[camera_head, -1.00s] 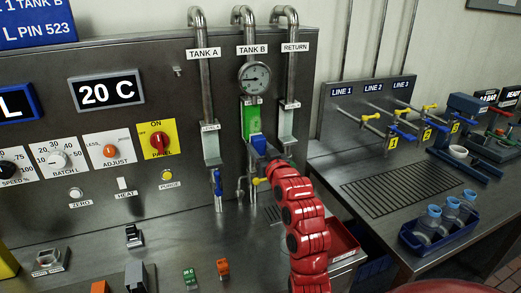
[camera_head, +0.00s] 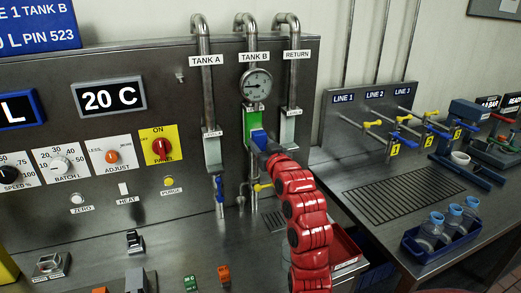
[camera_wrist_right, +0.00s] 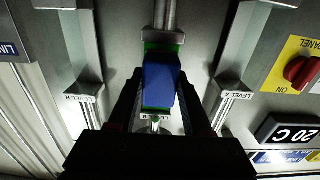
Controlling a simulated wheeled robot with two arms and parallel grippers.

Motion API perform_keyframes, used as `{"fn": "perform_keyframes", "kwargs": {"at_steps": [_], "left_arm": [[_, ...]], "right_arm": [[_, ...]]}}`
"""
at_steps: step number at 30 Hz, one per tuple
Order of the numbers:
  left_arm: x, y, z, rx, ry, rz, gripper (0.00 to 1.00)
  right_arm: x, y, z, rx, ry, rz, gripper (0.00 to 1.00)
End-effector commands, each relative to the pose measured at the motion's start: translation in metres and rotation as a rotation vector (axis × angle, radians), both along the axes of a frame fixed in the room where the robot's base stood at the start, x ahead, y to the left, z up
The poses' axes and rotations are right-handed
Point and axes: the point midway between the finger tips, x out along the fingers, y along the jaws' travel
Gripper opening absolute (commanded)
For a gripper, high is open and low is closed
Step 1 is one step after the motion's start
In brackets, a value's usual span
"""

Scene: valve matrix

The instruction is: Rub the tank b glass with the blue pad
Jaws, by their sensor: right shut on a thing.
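The tank b glass is a green-backed upright gauge (camera_head: 253,119) under the round dial on the TANK B pipe. My right gripper (camera_head: 264,146) is in front of it, shut on the blue pad (camera_head: 257,137). The pad covers the lower part of the glass. In the right wrist view the blue pad (camera_wrist_right: 160,84) sits between the two dark fingers, over the glass, with green edges (camera_wrist_right: 164,47) showing around it. I cannot tell whether pad and glass touch. My left gripper is not in view.
The tank a glass (camera_head: 213,150) and return glass (camera_head: 287,126) stand close on either side. A yellow-handled valve (camera_head: 262,187) is below the pad and a blue-handled valve (camera_head: 220,188) to the left. A blue bottle tray (camera_head: 432,246) stands on the right bench.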

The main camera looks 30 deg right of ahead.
Motion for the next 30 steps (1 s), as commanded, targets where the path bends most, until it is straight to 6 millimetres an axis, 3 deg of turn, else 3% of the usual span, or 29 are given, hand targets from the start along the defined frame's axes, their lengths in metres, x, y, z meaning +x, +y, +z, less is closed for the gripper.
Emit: {"fn": "perform_keyframes", "kwargs": {"at_steps": [8,18,26,30], "left_arm": [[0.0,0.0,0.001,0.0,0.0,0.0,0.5],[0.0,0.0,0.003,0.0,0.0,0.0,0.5],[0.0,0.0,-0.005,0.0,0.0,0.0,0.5],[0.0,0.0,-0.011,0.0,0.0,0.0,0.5]], "right_arm": [[0.0,0.0,0.013,-0.002,-0.003,0.0,0.05],[0.002,-0.001,0.042,0.0,-0.001,0.0,0.05],[0.005,-0.001,0.042,-0.002,-0.003,0.0,0.05],[0.005,-0.001,0.032,0.0,0.001,0.0,0.05]]}}
